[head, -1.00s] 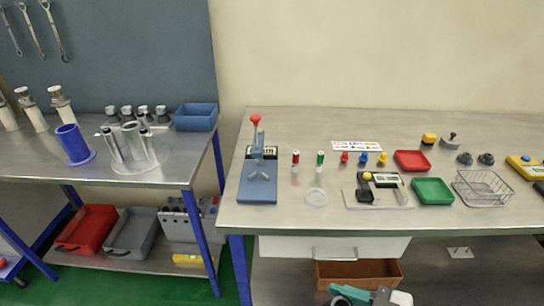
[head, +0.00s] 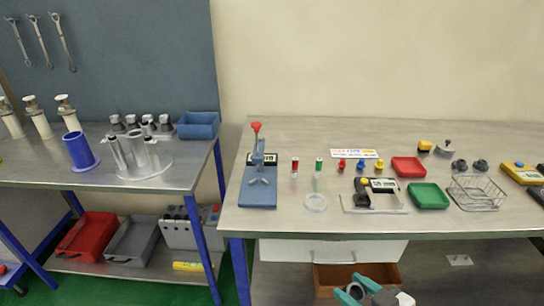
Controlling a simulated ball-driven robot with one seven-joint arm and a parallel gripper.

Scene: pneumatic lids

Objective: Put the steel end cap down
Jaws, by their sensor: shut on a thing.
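My gripper (head: 356,290) is at the bottom edge of the head view, in front of the right bench. Its teal fingers are shut on a small grey round piece, which looks like the steel end cap (head: 355,289). Only part of the cap shows between the fingers. The cap is held in front of the open brown drawer or bin under the bench, apart from the bench top.
The right bench (head: 285,222) carries a blue press (head: 258,190), a clear round dish (head: 316,202), a black-and-grey fixture (head: 375,196), a red tray (head: 408,167), a green tray (head: 429,196) and a wire basket (head: 477,192). Bare steel shows along the front edge.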

